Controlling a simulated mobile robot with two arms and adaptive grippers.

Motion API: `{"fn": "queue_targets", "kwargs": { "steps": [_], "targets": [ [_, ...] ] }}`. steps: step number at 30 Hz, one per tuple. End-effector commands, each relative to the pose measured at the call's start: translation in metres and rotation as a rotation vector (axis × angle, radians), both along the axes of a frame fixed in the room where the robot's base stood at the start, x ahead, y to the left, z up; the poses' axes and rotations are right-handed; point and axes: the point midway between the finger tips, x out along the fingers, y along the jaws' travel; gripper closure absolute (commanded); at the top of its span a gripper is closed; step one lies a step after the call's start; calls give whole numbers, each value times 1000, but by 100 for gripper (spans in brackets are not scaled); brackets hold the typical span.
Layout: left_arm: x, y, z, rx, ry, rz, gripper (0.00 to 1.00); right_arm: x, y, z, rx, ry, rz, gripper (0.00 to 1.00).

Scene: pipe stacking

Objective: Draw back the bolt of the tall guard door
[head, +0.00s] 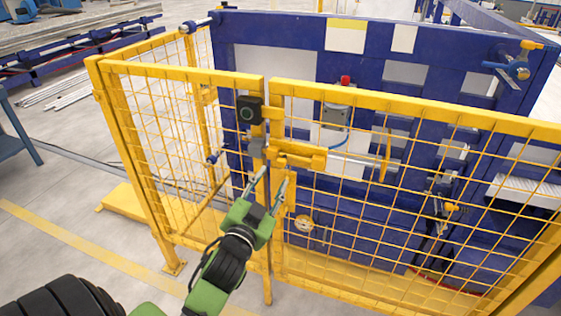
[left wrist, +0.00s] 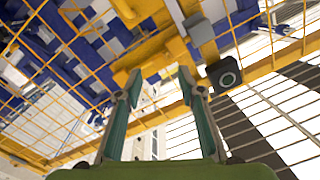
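The tall guard door is part of a yellow mesh guard (head: 400,105), with a gap between two framed panels. A yellow bolt housing (head: 297,155) sits by this gap, with a pale grey rod (head: 350,166) running right from it. A grey block (head: 258,148) is at its left end. The yellow housing also shows at the top of the left wrist view (left wrist: 135,10). My left gripper (head: 275,177) is open and empty, its fingers pointing up just below the housing. In the left wrist view its fingertips (left wrist: 158,80) are apart. My right gripper is not in view.
A black box with a round ring (head: 249,110) is mounted above the bolt; it also shows in the left wrist view (left wrist: 223,73). A large blue frame (head: 280,45) with clamps stands behind the mesh. The floor at left front is open.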

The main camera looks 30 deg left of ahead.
Motion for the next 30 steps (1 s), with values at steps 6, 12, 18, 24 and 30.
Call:
{"fn": "queue_targets", "kwargs": {
  "steps": [6,12,18,24,30],
  "targets": [
    [45,12,2,1,0,-1,64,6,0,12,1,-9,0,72],
    [69,19,1,0,0,-1,64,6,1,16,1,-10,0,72],
    [77,21,0,0,0,-1,64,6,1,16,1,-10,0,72],
    [76,21,-1,0,1,-2,64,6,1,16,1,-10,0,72],
    [76,21,-1,0,2,-1,100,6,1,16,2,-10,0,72]
  ]
}}
